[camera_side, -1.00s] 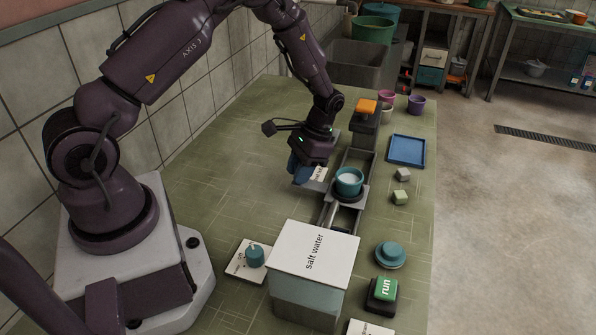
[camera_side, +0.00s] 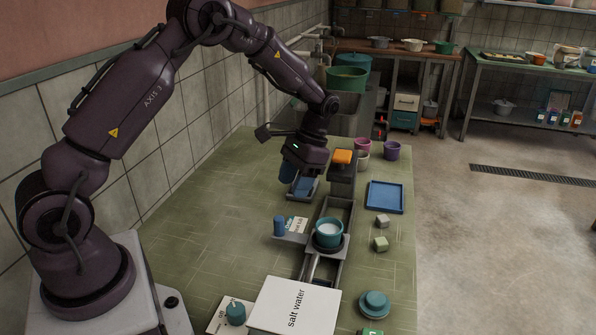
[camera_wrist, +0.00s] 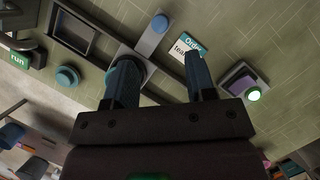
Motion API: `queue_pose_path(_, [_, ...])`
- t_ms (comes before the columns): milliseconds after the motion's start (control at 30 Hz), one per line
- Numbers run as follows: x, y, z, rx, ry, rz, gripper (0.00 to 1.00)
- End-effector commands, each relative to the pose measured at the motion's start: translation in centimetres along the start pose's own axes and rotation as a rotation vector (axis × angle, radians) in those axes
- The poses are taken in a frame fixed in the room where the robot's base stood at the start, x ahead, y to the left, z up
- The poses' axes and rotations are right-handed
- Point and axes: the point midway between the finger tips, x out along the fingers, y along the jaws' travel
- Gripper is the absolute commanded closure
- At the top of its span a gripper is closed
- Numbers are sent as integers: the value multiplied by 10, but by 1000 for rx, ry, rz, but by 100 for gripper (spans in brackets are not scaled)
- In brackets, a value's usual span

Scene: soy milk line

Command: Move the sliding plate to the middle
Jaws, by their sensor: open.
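The sliding plate (camera_side: 342,243) is a grey carriage on a dark rail, with a teal pot (camera_side: 328,230) of white contents on it. A blue upright knob (camera_side: 279,226) stands at the left end of its side arm; the knob also shows near the top of the wrist view (camera_wrist: 160,22). My gripper (camera_side: 298,186) is behind and above the knob, apart from it. In the wrist view its two fingers (camera_wrist: 160,62) are spread with nothing held between them. The left finger hides part of the carriage there.
A white-and-teal order card (camera_side: 298,225) lies beside the knob. The salt water box (camera_side: 293,304) stands in front of the rail. An orange-topped block (camera_side: 342,157) is at the rail's far end. A blue tray (camera_side: 385,197) and small cubes (camera_side: 381,243) lie right.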

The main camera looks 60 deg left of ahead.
Motion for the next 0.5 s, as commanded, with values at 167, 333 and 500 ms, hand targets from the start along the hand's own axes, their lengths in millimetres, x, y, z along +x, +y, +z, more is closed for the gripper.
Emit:
queue_pose_path(167, [-21,0,-1,1,2,0,49])
queue_pose_path(333, [-26,0,0,1,0,0,49])
queue_pose_path(500, [-25,0,0,1,0,0,49])
